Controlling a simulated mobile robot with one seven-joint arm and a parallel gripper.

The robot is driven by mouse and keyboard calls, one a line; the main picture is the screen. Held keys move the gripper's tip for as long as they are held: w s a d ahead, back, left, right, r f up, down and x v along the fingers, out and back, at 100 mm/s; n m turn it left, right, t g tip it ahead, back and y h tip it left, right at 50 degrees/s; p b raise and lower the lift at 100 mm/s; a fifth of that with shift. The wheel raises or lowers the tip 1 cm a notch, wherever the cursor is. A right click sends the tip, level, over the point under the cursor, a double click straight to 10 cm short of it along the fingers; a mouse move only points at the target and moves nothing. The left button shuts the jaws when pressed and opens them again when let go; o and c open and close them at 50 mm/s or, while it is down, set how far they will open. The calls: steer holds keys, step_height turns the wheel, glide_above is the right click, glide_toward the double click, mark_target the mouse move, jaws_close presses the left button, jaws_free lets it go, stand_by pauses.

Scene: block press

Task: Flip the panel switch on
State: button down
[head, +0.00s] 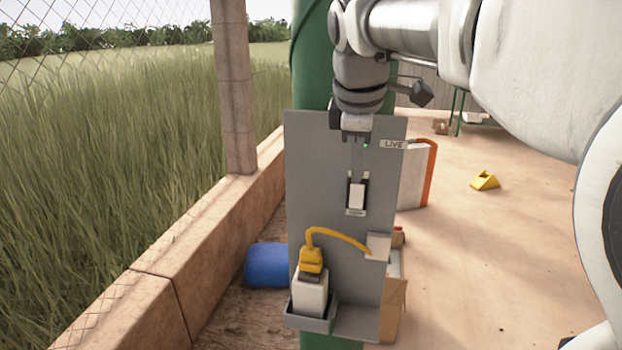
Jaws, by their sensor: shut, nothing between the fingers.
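A grey panel (335,215) is fixed to a green post. The switch (356,196), a white rocker in a dark frame, sits in the panel's middle, with a small label under it. A small green light (365,146) shows near a label reading LIVE (393,145) at upper right. My gripper (357,176) points down in front of the panel, shut and empty.
A yellow plug (311,262) with a yellow cable sits on a white block (309,294) in the panel's lower tray; the cable runs to a pale box (378,247). A low brick wall (200,255) runs at left. Open ground lies at right.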

step_height(320, 180, up, 6)
steer(key=shift+s+a+r, duration=0.2)
steer(key=shift+s, duration=0.15)
steer(key=s+d+f+m+t+y, duration=0.1)
steer(key=s+f+m, duration=1.3)
steer(key=s+f, duration=0.5)
steer(key=shift+s+d+t, duration=0.3)
steer(key=shift+s+d, duration=0.1)
steer(key=shift+s, duration=0.1)
